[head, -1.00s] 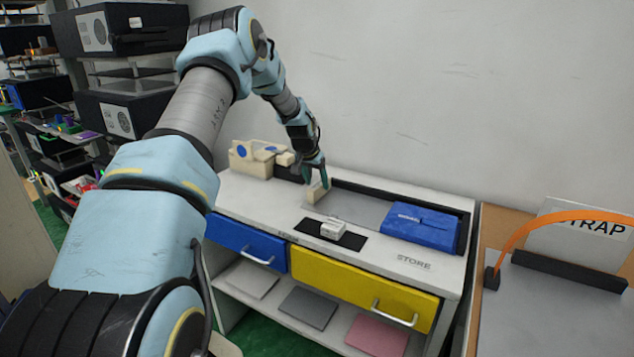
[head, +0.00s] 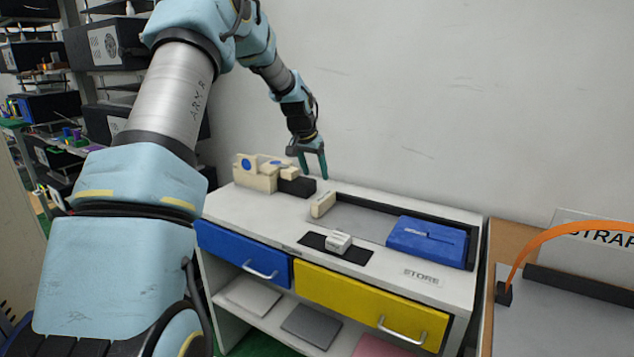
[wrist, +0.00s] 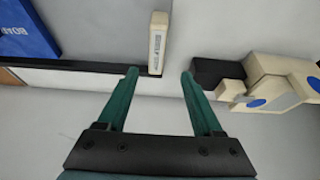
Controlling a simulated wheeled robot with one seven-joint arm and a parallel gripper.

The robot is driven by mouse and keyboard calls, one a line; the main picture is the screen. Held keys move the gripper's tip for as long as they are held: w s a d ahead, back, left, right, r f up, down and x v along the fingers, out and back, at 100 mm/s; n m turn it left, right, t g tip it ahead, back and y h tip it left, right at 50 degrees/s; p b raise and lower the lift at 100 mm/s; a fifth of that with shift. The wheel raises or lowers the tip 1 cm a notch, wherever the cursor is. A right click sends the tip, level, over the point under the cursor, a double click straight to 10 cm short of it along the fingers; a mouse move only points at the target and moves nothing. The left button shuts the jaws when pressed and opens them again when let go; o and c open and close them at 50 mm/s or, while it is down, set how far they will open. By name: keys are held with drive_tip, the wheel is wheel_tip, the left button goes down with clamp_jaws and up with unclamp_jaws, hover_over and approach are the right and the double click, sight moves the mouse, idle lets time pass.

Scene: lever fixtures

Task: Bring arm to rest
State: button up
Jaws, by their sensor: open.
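My gripper (head: 313,160) is open and empty, above the back of the white cabinet top (head: 250,205). In the wrist view its two green fingers (wrist: 160,75) are spread, with nothing between them. A cream block (head: 323,204) stands at the left end of the grey recess, below and apart from the fingers. It also shows past the fingertips in the wrist view (wrist: 158,43). My arm reaches over from the left, bent at the elbow.
A cream lever fixture (head: 255,176) with blue discs stands left of the gripper, beside a black block (head: 297,186). A blue case (head: 427,238) lies in the recess at right. A small white fixture (head: 338,241) sits on a black pad. An orange strap (head: 560,227) arches at right.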

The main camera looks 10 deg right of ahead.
drive_tip(key=shift+r, duration=0.1)
drive_tip(key=s+a+n+g+y, duration=0.1)
drive_tip(key=s+a+n, duration=0.2)
drive_tip(key=s+a, duration=0.9)
drive_tip(key=s+a+n+y, duration=0.2)
drive_tip(key=s+a+n, duration=0.2)
drive_tip(key=s+a, duration=0.9)
drive_tip(key=s, duration=0.7)
drive_tip(key=shift+s+a+f+g, duration=0.2)
drive_tip(key=shift+s+g, duration=0.05)
drive_tip(key=shift+g, duration=0.15)
